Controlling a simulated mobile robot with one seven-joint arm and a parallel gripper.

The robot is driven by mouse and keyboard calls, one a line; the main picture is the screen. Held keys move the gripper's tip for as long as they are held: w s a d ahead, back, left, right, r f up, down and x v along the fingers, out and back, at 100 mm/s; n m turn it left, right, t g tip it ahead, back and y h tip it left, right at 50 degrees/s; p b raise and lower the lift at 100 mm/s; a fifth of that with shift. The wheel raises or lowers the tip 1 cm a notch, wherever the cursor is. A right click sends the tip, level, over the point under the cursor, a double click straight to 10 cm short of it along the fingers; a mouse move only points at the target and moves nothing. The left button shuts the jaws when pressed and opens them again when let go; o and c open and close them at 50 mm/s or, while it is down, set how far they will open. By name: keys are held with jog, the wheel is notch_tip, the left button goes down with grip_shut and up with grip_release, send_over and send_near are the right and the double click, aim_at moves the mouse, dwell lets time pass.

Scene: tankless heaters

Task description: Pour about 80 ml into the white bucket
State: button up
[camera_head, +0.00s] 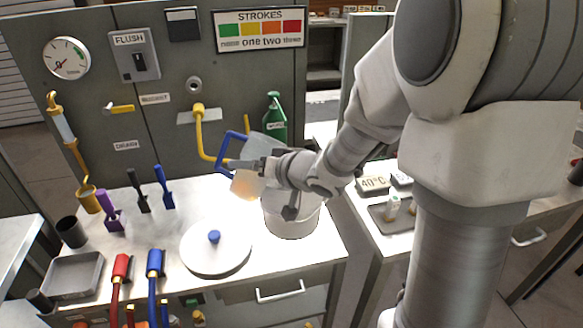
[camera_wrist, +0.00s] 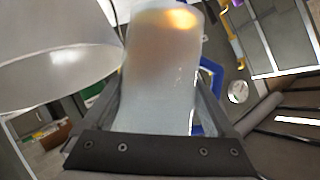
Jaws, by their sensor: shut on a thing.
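The white bucket (camera_head: 293,222) stands on the bench at the right end, partly hidden by my arm. It also shows at the left of the wrist view (camera_wrist: 55,62). My gripper (camera_head: 256,165) is shut on a translucent jug (camera_head: 245,183) with a blue handle (camera_head: 226,148). The jug is held above the bench, at the upper left of the bucket, and looks tilted. Amber liquid shows in its lower end, and an amber patch shows at the top of the jug in the wrist view (camera_wrist: 162,75). I see no stream, and the bucket's inside is mostly hidden.
A white round lid with a blue knob (camera_head: 215,262) lies left of the bucket. A yellow bent pipe (camera_head: 199,135) comes from the panel close behind the jug. A green bottle (camera_head: 274,118) is behind.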

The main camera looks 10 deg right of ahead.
jog(key=shift+a+f+b, duration=0.1)
jog(key=shift+b, duration=0.25)
jog(key=shift+s+a+f+n+b, duration=0.15)
jog(key=shift+f+n+b, duration=0.2)
jog(key=shift+b, duration=0.4)
jog(key=b, duration=0.1)
jog(key=n+h+b, duration=0.1)
jog(key=shift+s+a+r+t+b, duration=0.15)
jog(key=shift+a+r+t+b, duration=0.05)
jog(key=shift+a+t+b, duration=0.15)
jog(key=n+b, duration=0.1)
jog(key=b, duration=0.2)
jog(key=f+t+h+b, duration=0.1)
jog(key=b, duration=0.2)
jog(key=shift+s+a+f+n+b, duration=0.1)
jog(key=shift+s+a+n+b, duration=0.1)
jog(key=shift+a+n+b, duration=0.2)
jog(key=shift+b, duration=0.35)
jog(key=shift+a+n+h+b, duration=0.1)
jog(key=shift+n+h+b, duration=0.25)
jog(key=shift+b, duration=0.5)
